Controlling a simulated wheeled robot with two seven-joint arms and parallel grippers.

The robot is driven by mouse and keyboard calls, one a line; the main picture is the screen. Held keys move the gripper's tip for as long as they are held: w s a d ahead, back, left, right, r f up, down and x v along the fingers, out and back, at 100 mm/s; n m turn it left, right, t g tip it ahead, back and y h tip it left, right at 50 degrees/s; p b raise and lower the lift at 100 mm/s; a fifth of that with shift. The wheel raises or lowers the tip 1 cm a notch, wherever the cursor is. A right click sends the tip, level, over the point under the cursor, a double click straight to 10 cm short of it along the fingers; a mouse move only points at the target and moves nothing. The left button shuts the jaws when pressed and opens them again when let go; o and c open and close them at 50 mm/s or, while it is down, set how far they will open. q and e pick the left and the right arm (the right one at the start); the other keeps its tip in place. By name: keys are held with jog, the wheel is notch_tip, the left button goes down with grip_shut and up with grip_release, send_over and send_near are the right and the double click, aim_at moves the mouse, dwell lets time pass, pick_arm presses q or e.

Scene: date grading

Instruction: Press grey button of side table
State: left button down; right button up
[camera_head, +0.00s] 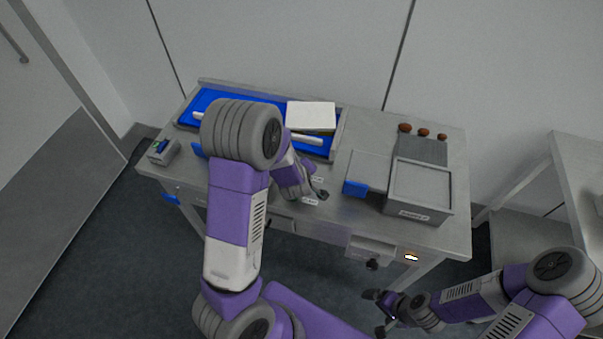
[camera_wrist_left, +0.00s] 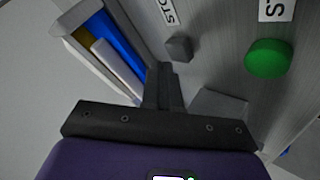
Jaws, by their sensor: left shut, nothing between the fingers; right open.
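The side table (camera_head: 345,215) is grey, with my left arm reaching over its front middle. My left gripper (camera_head: 319,193) is low over the tabletop near two small white labels. In the left wrist view its fingers (camera_wrist_left: 163,75) are shut and empty. A small dark grey button (camera_wrist_left: 178,49) stands just beyond and right of the fingertips, beside a label reading "STO". I cannot tell whether they touch. A round green button (camera_wrist_left: 268,58) is farther right. I cannot make out either button in the head view. My right gripper (camera_head: 382,311) is open and empty, below the table's front edge.
A blue tray (camera_head: 187,118) with a white block (camera_head: 311,115) lies at the back left. A grey box (camera_head: 421,190), a blue block (camera_head: 355,188) and brown dates (camera_head: 424,132) are at the right. A small device (camera_head: 163,151) sits at the left corner.

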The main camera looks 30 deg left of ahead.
pick_arm(q)
jog(key=shift+f, duration=0.3)
jog(key=shift+f+b, duration=0.45)
jog(key=shift+b, duration=0.2)
dwell(0.4)
jog(key=shift+r, duration=0.1)
jog(key=shift+r+p, duration=0.7)
jog(key=shift+r, duration=0.1)
notch_tip(320, 180, up, 5)
jog(key=p, duration=0.4)
dwell(0.3)
dwell(0.6)
